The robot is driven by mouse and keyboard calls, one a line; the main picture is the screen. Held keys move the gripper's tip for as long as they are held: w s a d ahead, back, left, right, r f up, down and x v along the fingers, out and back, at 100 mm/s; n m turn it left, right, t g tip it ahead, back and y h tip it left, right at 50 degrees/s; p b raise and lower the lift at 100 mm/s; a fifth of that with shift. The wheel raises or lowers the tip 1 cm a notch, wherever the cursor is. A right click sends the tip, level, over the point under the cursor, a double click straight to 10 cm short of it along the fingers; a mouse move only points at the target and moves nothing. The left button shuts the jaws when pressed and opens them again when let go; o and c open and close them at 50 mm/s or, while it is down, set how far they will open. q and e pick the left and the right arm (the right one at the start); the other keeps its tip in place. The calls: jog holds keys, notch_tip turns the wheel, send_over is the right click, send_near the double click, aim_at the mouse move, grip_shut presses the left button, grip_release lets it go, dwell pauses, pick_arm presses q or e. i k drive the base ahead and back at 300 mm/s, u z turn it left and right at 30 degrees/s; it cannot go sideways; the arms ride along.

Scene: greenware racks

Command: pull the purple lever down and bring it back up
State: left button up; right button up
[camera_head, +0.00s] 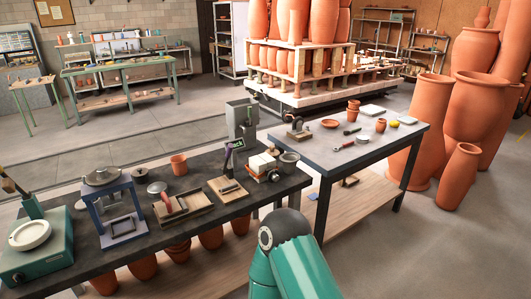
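Neither of my grippers is in view. Only a teal link of one of my arms shows at the bottom centre, in front of the benches and away from the lever.
The dark bench (75,237) also holds a blue-framed press (107,207), a wooden tray (183,208), a terracotta pot (179,165) and a teal device (38,250). A grey-topped table (340,158) with small tools adjoins at right. Tall terracotta jars (460,177) stand beyond it.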

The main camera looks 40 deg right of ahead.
aim_at(230, 147)
jog(key=z, duration=0.45)
jog(key=i, duration=1)
jog(key=u, duration=0.05)
